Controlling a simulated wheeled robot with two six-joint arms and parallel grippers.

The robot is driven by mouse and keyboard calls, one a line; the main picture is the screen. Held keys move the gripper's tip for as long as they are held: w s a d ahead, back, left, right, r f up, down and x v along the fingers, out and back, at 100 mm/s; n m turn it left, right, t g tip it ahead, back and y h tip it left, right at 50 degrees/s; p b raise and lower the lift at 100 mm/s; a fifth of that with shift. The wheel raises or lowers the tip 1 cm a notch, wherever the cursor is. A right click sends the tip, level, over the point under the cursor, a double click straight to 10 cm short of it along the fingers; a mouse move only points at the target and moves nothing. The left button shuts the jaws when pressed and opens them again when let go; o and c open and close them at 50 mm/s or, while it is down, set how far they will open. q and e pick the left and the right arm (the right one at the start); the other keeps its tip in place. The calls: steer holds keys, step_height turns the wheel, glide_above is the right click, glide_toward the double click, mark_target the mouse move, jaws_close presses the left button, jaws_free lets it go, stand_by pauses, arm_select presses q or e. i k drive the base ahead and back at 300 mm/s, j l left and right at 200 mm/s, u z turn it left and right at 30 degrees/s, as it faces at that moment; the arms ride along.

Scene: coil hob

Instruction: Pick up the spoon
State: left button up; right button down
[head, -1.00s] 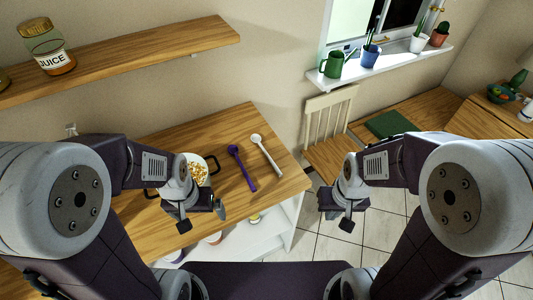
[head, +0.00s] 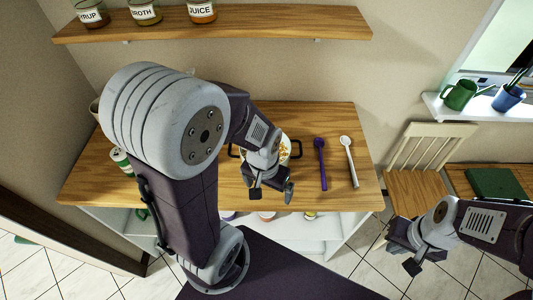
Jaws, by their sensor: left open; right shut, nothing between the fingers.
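A purple spoon (head: 321,166) and a white spoon (head: 350,163) lie side by side on the right part of the wooden counter (head: 230,190), bowls toward the wall. They do not touch. My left gripper (head: 271,192) is open and empty above the counter's front part, left of the purple spoon and in front of the pot. My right gripper (head: 404,256) is shut and empty, off to the right of the counter, over the tiled floor.
A two-handled pot (head: 286,150) of food stands partly hidden behind my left arm. A can (head: 120,160) is at the counter's left. A wall shelf (head: 250,22) holds several jars. A chair (head: 420,185) stands right of the counter.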

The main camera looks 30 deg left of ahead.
mark_target(345, 141)
steer(key=i+l+u, duration=0.4)
steer(key=l+u, duration=0.2)
steer(key=i+l+u, duration=0.1)
steer(key=l+u, duration=0.2)
steer(key=l, duration=0.2)
